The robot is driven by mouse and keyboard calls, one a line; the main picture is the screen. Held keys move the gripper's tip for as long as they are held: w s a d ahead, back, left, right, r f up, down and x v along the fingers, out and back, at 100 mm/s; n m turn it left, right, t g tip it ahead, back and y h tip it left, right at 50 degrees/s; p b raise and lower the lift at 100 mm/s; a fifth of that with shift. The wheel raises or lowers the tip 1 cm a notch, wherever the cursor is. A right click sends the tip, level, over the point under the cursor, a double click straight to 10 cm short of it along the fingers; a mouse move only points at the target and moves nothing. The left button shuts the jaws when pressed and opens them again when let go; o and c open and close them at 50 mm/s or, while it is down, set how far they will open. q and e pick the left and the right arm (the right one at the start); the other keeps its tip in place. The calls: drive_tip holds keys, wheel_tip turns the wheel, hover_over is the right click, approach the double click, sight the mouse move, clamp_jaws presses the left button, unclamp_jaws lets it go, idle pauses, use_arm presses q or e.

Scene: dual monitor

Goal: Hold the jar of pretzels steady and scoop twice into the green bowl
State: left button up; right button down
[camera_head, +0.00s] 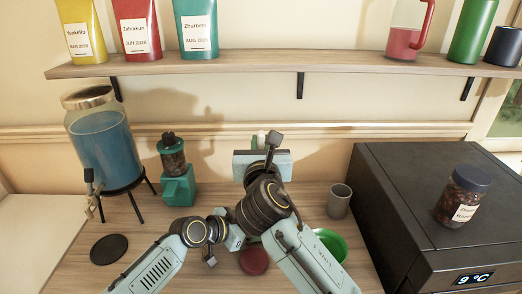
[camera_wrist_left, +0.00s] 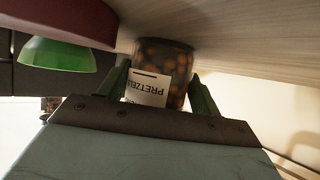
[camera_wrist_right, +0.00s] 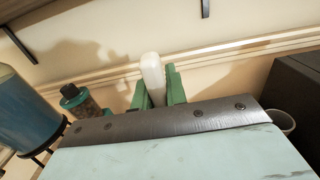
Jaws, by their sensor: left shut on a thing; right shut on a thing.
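The jar of pretzels (camera_wrist_left: 162,58) stands between the fingers of my left gripper (camera_wrist_left: 160,86), which is shut on it; its white label reads PRETZELS. In the head view my arms hide the jar and the left fingers. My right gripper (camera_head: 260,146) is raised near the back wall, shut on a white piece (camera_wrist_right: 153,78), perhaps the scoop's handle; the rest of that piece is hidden. The green bowl (camera_head: 332,244) sits on the table right of my arms, partly covered by my right arm. It also shows in the left wrist view (camera_wrist_left: 58,55).
A dark red round lid (camera_head: 253,262) lies in front of my arms. A grey cup (camera_head: 339,201) stands behind the bowl. A black cooler (camera_head: 425,185) with a jar (camera_head: 463,197) on top is at right. A green grinder (camera_head: 178,185) and a blue dispenser (camera_head: 105,148) stand left. A shelf (camera_head: 250,64) runs above.

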idle(0.3)
drive_tip(key=s+d+f, duration=0.2)
drive_tip(key=s+d, duration=0.2)
drive_tip(key=d, duration=0.4)
drive_tip(key=s+d+f, duration=0.2)
drive_tip(key=s+d, duration=0.3)
drive_tip(key=d, duration=0.3)
drive_tip(key=s+a+f+n+t+y, duration=0.4)
drive_tip(key=s+a+f+n+y, duration=0.2)
drive_tip(key=n, duration=1.2)
drive_tip(key=shift+a+f+n+y, duration=0.3)
drive_tip(key=shift+a+f+y, duration=1.05)
drive_tip(key=shift+a, duration=0.75)
drive_tip(key=shift+f, duration=0.1)
